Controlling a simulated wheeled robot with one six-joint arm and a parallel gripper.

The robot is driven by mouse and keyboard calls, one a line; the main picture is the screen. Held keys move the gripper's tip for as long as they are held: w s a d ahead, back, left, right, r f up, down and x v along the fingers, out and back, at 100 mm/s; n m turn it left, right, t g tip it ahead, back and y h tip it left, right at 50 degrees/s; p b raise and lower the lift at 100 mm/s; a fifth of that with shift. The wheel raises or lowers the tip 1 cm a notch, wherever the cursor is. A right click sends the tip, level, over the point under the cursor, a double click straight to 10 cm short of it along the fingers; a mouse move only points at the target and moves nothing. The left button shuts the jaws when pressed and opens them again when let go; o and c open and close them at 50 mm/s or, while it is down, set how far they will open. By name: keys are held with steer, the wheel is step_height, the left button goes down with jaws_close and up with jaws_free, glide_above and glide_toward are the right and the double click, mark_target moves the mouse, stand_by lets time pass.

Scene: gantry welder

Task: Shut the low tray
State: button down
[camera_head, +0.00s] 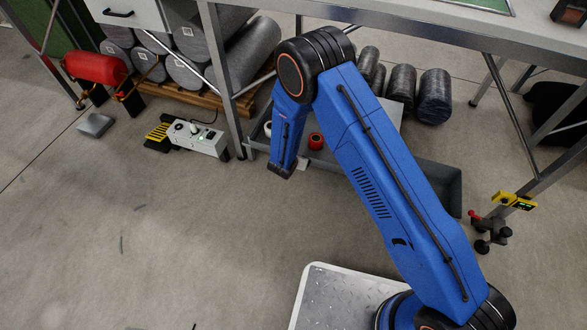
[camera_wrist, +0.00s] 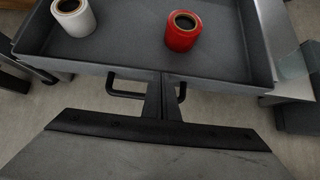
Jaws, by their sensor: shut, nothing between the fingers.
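The low tray is a wide, shallow dark grey tray under the workbench. In the wrist view its front wall (camera_wrist: 215,87) and open inside show, with a black bar handle (camera_wrist: 125,95) on the front. A red roll (camera_wrist: 182,31) and a white roll (camera_wrist: 73,17) stand in the tray.
Bench legs (camera_head: 222,80) stand left of the tray. A grey power box (camera_head: 200,138) lies on the floor to the left. Red and black clamps (camera_head: 488,230) are at the right. Grey rolls (camera_head: 433,95) lie behind.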

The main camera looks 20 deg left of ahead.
steer(key=w, duration=0.3)
steer(key=shift+d, duration=0.15)
steer(key=shift+w+r, duration=0.1)
